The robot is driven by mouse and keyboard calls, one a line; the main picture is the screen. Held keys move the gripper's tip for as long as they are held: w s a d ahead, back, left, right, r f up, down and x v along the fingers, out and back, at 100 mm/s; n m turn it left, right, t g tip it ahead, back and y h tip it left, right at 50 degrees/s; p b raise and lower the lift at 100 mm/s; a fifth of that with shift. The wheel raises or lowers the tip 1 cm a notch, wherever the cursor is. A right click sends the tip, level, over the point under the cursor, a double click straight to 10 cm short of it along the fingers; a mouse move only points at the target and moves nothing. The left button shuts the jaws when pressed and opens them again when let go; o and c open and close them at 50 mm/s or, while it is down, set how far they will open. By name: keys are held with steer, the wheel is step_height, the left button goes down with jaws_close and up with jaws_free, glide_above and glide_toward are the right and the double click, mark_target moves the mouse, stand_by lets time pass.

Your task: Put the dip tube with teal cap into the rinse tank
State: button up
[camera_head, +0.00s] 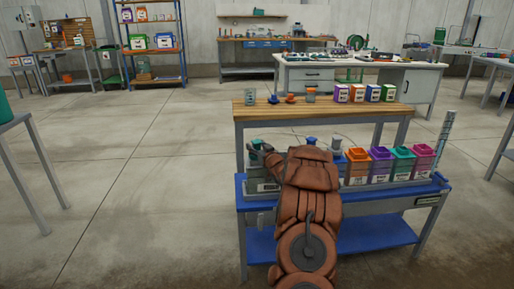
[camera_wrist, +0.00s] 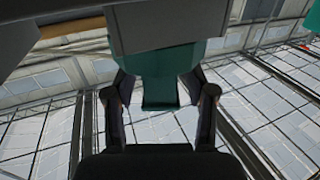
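In the head view a small teal part (camera_head: 256,142), which looks like the teal cap of the dip tube, shows at the left end of the blue bench. My gripper (camera_head: 265,150) is right at it, partly hidden by my arm. In the wrist view a teal piece (camera_wrist: 160,92) lies between the two fingers of my gripper (camera_wrist: 160,78). The fingers lean in at its sides, and whether they press on it is unclear. The tube below is hidden. A grey, clear-sided tank (camera_head: 262,187) stands below the gripper; I cannot tell whether it is the rinse tank.
Open tanks in orange (camera_head: 357,155), purple (camera_head: 381,153), green (camera_head: 403,153) and pink (camera_head: 424,152) stand right of my arm. A blue cap (camera_head: 312,140) shows behind it. The wooden shelf (camera_head: 325,112) above bears jars and coloured boxes. Floor at left is clear.

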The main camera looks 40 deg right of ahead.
stand_by(0.3)
steer(key=v, duration=1.2)
stand_by(0.7)
steer(key=shift+a, duration=0.1)
